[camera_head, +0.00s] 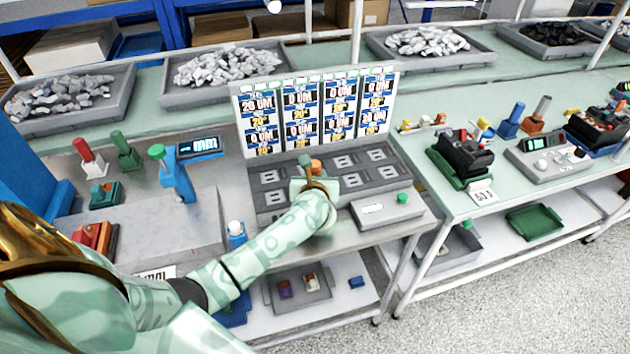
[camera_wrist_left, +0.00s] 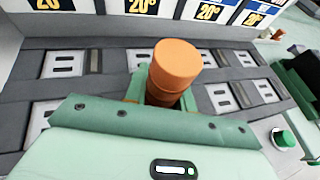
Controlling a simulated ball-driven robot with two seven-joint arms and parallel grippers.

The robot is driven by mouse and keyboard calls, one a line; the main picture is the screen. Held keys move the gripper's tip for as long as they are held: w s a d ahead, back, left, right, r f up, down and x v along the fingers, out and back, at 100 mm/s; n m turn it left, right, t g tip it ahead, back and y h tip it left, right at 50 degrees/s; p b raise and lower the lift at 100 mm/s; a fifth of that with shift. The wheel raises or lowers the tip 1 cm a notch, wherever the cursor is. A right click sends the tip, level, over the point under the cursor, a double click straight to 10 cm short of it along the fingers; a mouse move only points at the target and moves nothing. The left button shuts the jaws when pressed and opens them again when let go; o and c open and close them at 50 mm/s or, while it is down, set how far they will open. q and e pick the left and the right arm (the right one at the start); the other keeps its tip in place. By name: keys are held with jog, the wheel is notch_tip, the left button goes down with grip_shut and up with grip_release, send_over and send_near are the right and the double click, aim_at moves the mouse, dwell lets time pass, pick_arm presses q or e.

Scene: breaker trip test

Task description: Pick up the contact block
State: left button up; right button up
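A round orange-topped piece (camera_wrist_left: 172,75), perhaps the contact block, stands among slotted pale plates on the grey fixture. Its orange top also shows in the head view (camera_head: 316,166). It has a darker brown lower part, and its base is hidden by my green gripper body. My left gripper (camera_wrist_left: 163,95) is over the fixture at this piece, with green parts on both sides of it. The finger contact is hidden, so I cannot tell if it is gripped. My right gripper is not in view.
The grey fixture (camera_head: 262,203) has several slotted cells below an upright label board (camera_head: 318,108). A box with a green button (camera_head: 386,210) stands at its right. A blue stand with a display (camera_head: 178,180) is at its left. Trays of scrap stand behind.

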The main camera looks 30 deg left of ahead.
pick_arm(q)
jog(key=shift+f, duration=0.1)
grip_shut()
